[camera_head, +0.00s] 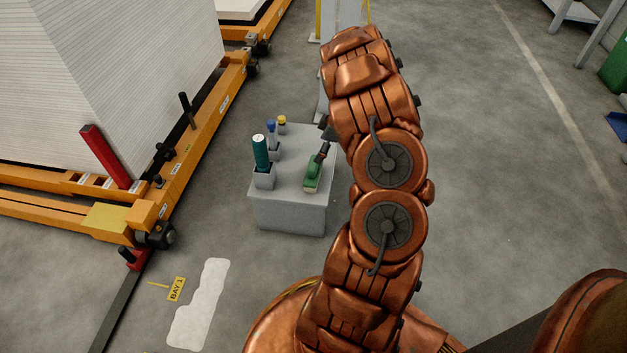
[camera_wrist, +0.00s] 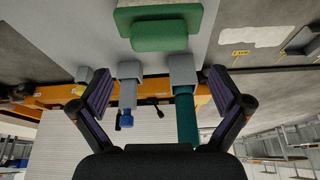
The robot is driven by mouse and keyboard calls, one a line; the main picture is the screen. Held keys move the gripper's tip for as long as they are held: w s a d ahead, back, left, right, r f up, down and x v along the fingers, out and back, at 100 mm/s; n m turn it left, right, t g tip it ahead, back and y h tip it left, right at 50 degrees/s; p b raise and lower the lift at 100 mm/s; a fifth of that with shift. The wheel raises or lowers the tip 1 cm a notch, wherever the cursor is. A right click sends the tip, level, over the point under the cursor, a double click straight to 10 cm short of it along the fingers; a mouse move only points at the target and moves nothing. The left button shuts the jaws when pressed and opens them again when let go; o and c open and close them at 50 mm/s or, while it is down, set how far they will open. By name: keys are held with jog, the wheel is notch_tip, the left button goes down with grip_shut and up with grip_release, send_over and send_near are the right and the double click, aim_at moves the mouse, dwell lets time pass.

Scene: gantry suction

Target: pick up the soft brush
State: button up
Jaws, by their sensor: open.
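A green block-like piece with a paler green layer (camera_head: 313,174), which looks like the soft brush, lies on the grey block stand (camera_head: 290,210), near its right side. It also shows at the top of the wrist view (camera_wrist: 160,34), beyond the fingertips. My gripper (camera_head: 323,146) is mostly hidden behind my arm in the head view; its dark fingers show just behind the green piece. In the wrist view my gripper (camera_wrist: 163,88) has its two fingers wide apart with nothing held between them. I cannot tell its height above the stand.
A teal cylinder (camera_head: 260,152) stands in a grey holder at the stand's left. A blue-topped item (camera_head: 271,130) and a yellow-topped item (camera_head: 282,122) stand behind it. An orange gantry frame (camera_head: 200,145) with stacked white sheets (camera_head: 130,70) is at left.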

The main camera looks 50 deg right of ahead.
aim_at(313, 162)
jog(key=shift+b+x, duration=1.4)
jog(key=shift+x, duration=2.9)
jog(key=shift+s+d, duration=0.15)
jog(key=shift+c, duration=0.2)
jog(key=c, duration=1)
jog(key=shift+o, duration=0.2)
